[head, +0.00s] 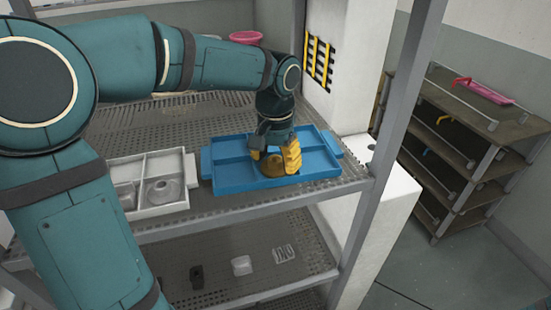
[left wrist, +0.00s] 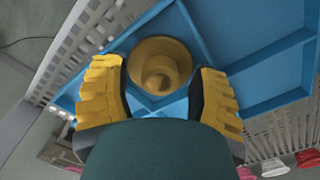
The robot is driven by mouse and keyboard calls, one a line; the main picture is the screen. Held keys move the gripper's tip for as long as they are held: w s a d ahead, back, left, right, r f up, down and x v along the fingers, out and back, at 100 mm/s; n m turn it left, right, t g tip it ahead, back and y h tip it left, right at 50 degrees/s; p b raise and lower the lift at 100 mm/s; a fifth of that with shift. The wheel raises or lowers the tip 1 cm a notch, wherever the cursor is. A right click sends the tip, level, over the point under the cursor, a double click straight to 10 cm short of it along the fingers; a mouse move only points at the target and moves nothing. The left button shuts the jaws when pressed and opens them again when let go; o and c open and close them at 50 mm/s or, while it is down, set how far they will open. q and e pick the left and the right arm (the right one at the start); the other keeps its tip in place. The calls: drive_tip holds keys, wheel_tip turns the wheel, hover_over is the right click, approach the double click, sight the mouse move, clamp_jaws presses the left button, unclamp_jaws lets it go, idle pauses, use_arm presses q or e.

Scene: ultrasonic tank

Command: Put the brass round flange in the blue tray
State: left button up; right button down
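The brass round flange (head: 271,168) is inside the blue tray (head: 225,187), in a front compartment toward the right. My left gripper (head: 274,157) points down into that compartment with one yellow finger on each side of the flange. Whether the flange rests fully on the floor is hard to tell. My right gripper is not in view.
Rack posts (head: 385,150) stand to the right. The lower shelf holds several small parts. A wooden cart (head: 470,125) stands farther right.

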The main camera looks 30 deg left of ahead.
sight(275, 159)
use_arm(q)
wheel_tip(275, 159, up, 8)
drive_tip(key=shift+f+p, duration=0.2)
drive_tip(key=shift+p, duration=0.6)
